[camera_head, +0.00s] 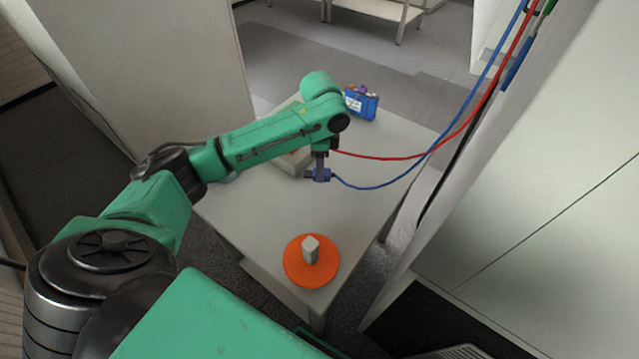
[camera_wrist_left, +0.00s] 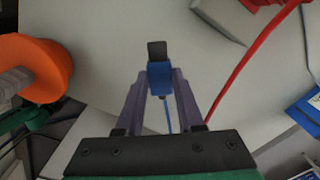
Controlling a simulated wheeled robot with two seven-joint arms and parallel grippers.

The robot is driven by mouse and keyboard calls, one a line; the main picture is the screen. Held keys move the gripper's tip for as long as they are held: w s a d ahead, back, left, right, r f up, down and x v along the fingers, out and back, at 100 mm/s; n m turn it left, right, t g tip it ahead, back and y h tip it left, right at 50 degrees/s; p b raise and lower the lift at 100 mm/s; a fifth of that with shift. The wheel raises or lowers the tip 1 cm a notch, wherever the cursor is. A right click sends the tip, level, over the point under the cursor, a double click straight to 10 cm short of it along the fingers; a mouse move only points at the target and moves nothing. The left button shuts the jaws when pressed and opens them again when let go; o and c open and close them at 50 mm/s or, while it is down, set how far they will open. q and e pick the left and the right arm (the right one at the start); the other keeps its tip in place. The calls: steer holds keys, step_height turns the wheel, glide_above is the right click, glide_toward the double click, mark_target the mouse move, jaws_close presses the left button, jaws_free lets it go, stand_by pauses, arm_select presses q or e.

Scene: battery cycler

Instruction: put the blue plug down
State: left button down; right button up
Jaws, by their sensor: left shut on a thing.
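The blue plug (camera_wrist_left: 159,78) is between the fingertips of my left gripper (camera_wrist_left: 160,88), which is shut on it. A dark tip (camera_wrist_left: 157,50) points away from the gripper. In the head view the left gripper (camera_head: 320,172) hangs over the middle of the grey table (camera_head: 265,215), with the blue plug (camera_head: 312,176) at its tips. A blue cable (camera_head: 385,186) runs from the plug to the right and up to the cabinet. I cannot tell whether the plug touches the table. My right gripper is not in view.
An orange disc (camera_head: 298,277) with a grey block (camera_head: 310,249) stands at the near end. A blue box (camera_head: 361,104) stands at the far end. A grey case (camera_head: 291,165) lies behind my gripper. A red cable (camera_head: 400,157) crosses the table. Clear tabletop lies between gripper and disc.

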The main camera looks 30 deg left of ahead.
arm_select(q)
glide_above(321, 193)
step_height(321, 193, down, 4)
steer(key=shift+f, duration=0.25)
step_height(321, 193, down, 2)
steer(key=shift+f+p, duration=0.1)
steer(key=shift+p, duration=0.85)
steer(key=shift+f, duration=0.2)
steer(key=c, duration=0.5)
jaws_free()
steer(key=shift+c, duration=0.2)
steer(key=shift+f+b, duration=0.25)
steer(key=shift+b, duration=0.3)
steer(key=shift+f+b, duration=0.25)
steer(key=shift+b, duration=0.35)
step_height(321, 193, up, 15)
steer(key=shift+r+b, duration=0.1)
steer(key=shift+b, duration=0.55)
